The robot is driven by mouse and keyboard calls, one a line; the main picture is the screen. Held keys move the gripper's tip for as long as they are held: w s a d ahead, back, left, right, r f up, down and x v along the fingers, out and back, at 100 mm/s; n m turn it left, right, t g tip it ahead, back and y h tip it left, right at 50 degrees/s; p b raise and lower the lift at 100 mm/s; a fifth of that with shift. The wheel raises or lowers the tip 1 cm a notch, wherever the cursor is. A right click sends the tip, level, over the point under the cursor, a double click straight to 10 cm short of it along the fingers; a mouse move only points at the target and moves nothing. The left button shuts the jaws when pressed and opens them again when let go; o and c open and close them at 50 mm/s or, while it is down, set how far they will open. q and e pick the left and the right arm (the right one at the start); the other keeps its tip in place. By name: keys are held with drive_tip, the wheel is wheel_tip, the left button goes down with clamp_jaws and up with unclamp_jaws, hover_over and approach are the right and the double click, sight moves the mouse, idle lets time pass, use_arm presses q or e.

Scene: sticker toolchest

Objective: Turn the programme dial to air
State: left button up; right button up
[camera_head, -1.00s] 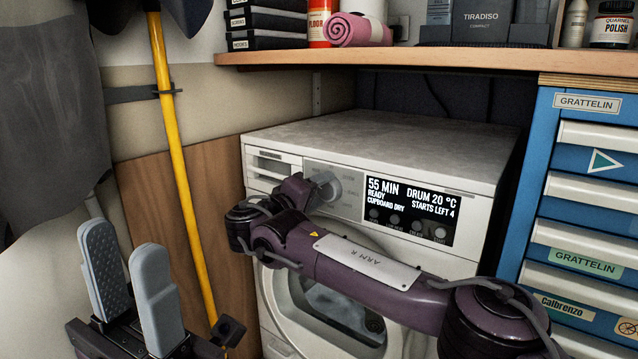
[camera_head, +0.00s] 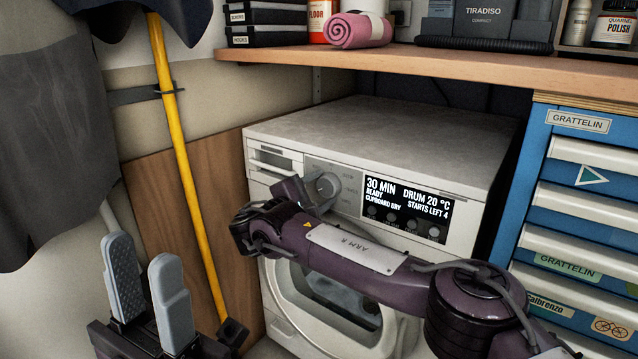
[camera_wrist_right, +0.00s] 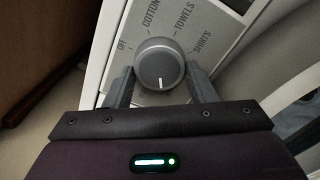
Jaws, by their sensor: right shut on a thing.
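The grey programme dial (camera_head: 325,187) is on the white dryer's (camera_head: 375,135) front panel, left of the display. In the right wrist view the dial (camera_wrist_right: 160,60) sits between the fingers of my right gripper (camera_wrist_right: 161,82), which is shut on it. The dial's white pointer line points down the picture, towards the gripper. Labels OFF, COTTON, TOWELS and SHIRTS show around its far side; the near-side labels are hidden. The display (camera_head: 408,208) reads 30 MIN, READY, CUPBOARD DRY, DRUM 20 °C, STARTS LEFT 4. My left gripper (camera_head: 142,255) is open and empty at lower left.
A wooden shelf (camera_head: 430,62) with boxes and a pink towel roll (camera_head: 357,31) overhangs the dryer. A blue drawer cabinet (camera_head: 530,180) stands close on the right. A yellow pole (camera_head: 182,150) leans on the left, behind my left gripper.

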drive_tip(key=shift+n+p, duration=0.55)
drive_tip(key=shift+n, duration=0.65)
drive_tip(key=o, duration=1)
drive_tip(key=shift+f, duration=0.1)
drive_tip(key=shift+c, duration=0.2)
